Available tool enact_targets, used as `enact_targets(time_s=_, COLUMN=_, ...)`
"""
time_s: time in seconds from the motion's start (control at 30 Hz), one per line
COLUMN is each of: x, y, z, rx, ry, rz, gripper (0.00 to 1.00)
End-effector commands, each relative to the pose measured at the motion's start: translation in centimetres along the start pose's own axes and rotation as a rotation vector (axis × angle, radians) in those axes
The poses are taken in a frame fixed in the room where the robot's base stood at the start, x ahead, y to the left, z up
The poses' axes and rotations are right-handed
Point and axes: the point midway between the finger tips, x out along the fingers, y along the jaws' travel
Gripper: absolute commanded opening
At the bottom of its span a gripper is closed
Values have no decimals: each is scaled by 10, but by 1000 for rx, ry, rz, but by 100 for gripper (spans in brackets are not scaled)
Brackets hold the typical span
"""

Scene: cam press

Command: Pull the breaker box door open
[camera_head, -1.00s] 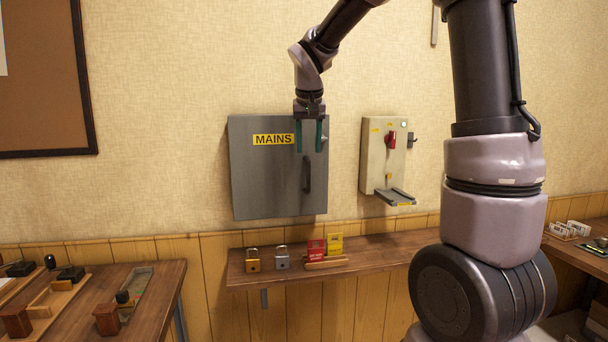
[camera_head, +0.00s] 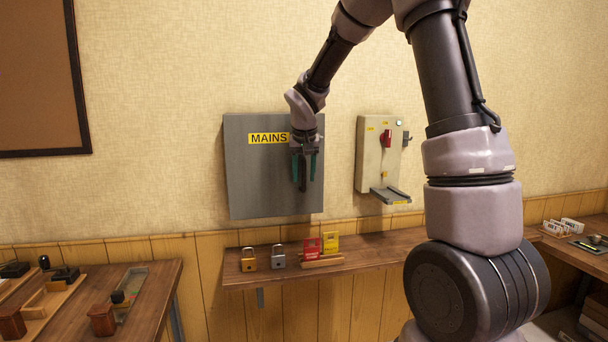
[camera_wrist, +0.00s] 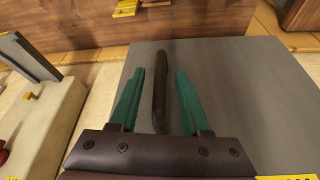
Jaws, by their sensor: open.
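The grey breaker box door (camera_head: 255,185), with a yellow MAINS label (camera_head: 268,138), looks shut on the wall in the head view. Its dark upright handle (camera_head: 303,172) is near the right side, partly hidden by my gripper. My gripper (camera_head: 307,178) is open, fingers pointing down, in front of the handle. In the wrist view the door (camera_wrist: 235,85) fills the right, and the handle (camera_wrist: 160,90) stands between the two green fingers of my gripper (camera_wrist: 165,80), with a gap on each side. I cannot tell how deep the handle sits between them.
A wooden shelf (camera_head: 235,279) below holds padlocks (camera_head: 249,260) and tags (camera_head: 311,247).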

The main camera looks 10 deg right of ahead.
Motion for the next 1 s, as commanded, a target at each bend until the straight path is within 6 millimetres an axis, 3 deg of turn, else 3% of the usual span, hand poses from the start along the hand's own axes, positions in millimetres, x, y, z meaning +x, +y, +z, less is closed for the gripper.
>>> enact_targets(time_s=0.03, x=0, y=0, z=0, rx=0, ry=0, rz=0, gripper=47)
enact_targets(time_s=0.1, x=0, y=0, z=0, rx=0, ry=0, rz=0, gripper=20)
enact_targets(time_s=0.17, x=0, y=0, z=0, rx=0, ry=0, rz=0, gripper=0)
enact_targets(time_s=1.0, x=0, y=0, z=0, rx=0, ry=0, rz=0, gripper=0)
